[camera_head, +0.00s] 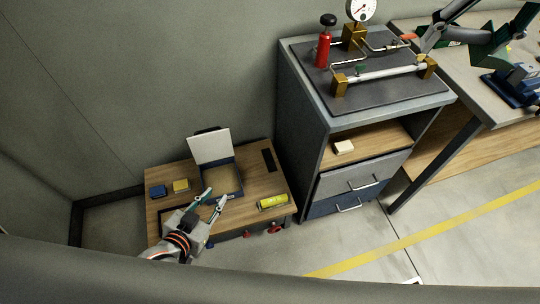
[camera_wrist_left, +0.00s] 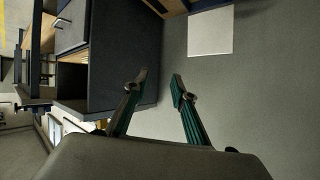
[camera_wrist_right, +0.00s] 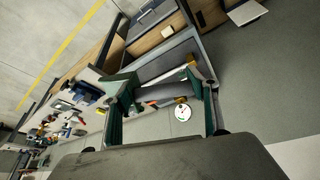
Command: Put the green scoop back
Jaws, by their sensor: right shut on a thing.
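My right gripper (camera_head: 462,40) is at the upper right of the head view, above the bench and beside the cabinet. Green angular sides (camera_head: 490,42) show there, which I take for the green scoop; green also shows at its jaws in the right wrist view (camera_wrist_right: 125,88). A grey curved bar lies between the fingers in that view. Green scoop and green finger pads are hard to tell apart. My left gripper (camera_head: 214,200) is open and empty over the low wooden table, near the open box (camera_head: 238,180). Its parted fingers show in the left wrist view (camera_wrist_left: 162,85).
A grey cabinet (camera_head: 310,95) carries a mat with a red cylinder (camera_head: 323,50), a gauge (camera_head: 361,9) and a pipe (camera_head: 385,73). A yellow cylinder (camera_head: 272,202), a yellow block (camera_head: 181,185) and a blue block (camera_head: 158,191) lie on the low table. A blue device (camera_head: 518,82) stands on the bench.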

